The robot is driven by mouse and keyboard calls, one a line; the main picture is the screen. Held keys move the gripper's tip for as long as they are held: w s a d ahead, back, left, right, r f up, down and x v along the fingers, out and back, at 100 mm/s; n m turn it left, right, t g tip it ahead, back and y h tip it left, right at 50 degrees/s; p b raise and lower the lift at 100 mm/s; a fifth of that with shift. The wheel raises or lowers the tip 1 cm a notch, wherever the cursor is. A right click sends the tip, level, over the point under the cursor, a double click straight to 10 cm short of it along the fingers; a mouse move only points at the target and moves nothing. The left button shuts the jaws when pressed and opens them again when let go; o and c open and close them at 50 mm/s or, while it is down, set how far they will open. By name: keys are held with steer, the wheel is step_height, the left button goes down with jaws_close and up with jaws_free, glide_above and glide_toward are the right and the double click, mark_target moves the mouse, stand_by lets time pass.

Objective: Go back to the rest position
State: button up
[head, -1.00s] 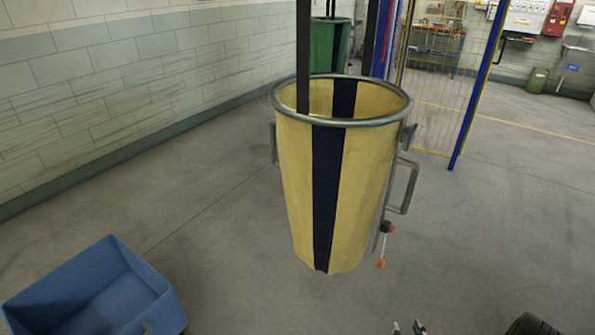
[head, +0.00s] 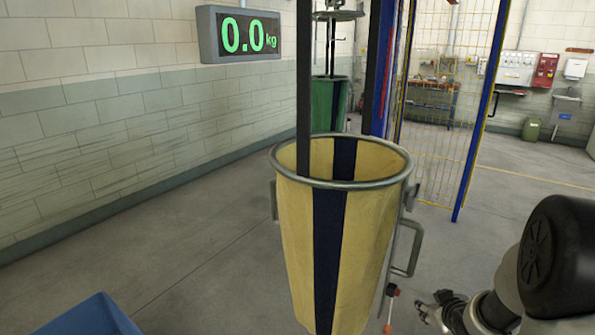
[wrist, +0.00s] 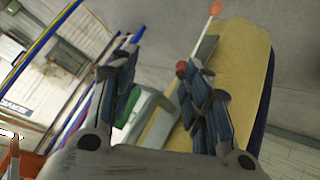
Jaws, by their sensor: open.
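My gripper (head: 437,303) shows at the lower right of the head view, with my dark arm beside it. It is to the right of the yellow sling bag (head: 372,240) and apart from it. In the wrist view my gripper (wrist: 165,75) has its two fingers spread, with nothing held between them. The yellow bag (wrist: 235,75) with its dark stripe hangs beyond the right finger. A lever with a red knob and an orange tip (head: 388,328) hangs at the bag's right side, near a grey handle (head: 412,252).
A blue bin (head: 90,318) stands at the lower left. A green bag (head: 325,100) hangs behind the yellow one. A scale display (head: 238,35) on the left reads 0.0 kg. A blue-framed yellow mesh fence (head: 445,110) stands behind right. The floor between is clear.

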steer(key=s+a+r+m+g, duration=0.2)
steer(key=s+a+r, duration=0.8)
steer(key=s+r, duration=0.3)
steer(key=s+a+r+g+y, duration=0.1)
steer(key=s+a+r, duration=0.1)
steer(key=s+a, duration=0.3)
steer(key=s+a+r+m+g, duration=0.1)
steer(key=s+a, duration=0.4)
steer(key=s, duration=0.8)
steer(key=shift+a+r+g+y, duration=0.2)
steer(key=shift+r+g+y, duration=0.2)
steer(key=shift+r+g, duration=0.1)
